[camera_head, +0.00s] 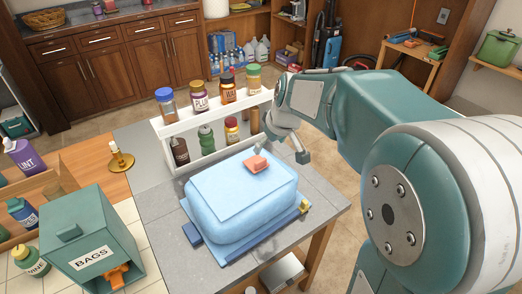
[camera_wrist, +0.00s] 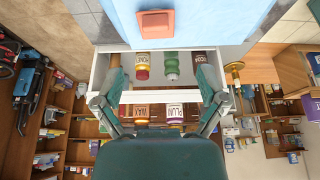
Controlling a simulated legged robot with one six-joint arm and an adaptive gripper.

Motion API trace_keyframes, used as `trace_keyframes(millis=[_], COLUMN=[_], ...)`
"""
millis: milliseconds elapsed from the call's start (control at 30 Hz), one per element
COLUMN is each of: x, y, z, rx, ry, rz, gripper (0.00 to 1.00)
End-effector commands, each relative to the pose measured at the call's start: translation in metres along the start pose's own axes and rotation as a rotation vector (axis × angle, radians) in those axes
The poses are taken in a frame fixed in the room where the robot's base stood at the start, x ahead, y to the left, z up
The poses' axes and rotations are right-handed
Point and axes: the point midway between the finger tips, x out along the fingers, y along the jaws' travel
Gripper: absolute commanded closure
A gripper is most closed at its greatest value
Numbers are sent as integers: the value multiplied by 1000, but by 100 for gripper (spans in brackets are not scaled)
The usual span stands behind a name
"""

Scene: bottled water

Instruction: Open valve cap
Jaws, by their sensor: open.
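The valve cap (camera_head: 256,164) is a small orange-red square piece on top of a light blue, pillow-like vacuum bag (camera_head: 225,205) on the grey table. It looks seated on the bag and closed. In the wrist view the cap (camera_wrist: 156,23) lies near the top edge, on the blue bag (camera_wrist: 208,25). My gripper (camera_head: 281,150) is open and empty, with its fingers spread, near the bag's back right edge. In the head view the left fingertip appears close to the cap; contact cannot be told. In the wrist view the gripper (camera_wrist: 160,85) has the cap beyond its fingertips.
A white two-tier rack (camera_head: 207,158) with several bottles stands close behind the bag. A green BAGS box (camera_head: 90,235) and a wooden bottle crate (camera_head: 50,205) stand at the left. A brass candle holder (camera_head: 120,160) is on the wooden top. The grey table's right side is mostly clear.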

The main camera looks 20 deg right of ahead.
Motion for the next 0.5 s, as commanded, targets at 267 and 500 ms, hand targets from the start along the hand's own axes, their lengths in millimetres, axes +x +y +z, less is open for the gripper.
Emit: trace_keyframes(millis=[267,500], x=[17,58], y=[1,4], z=[-6,-4], rx=[-13,-11], ry=[-4,-6], rz=[-4,-9], gripper=[9,9])
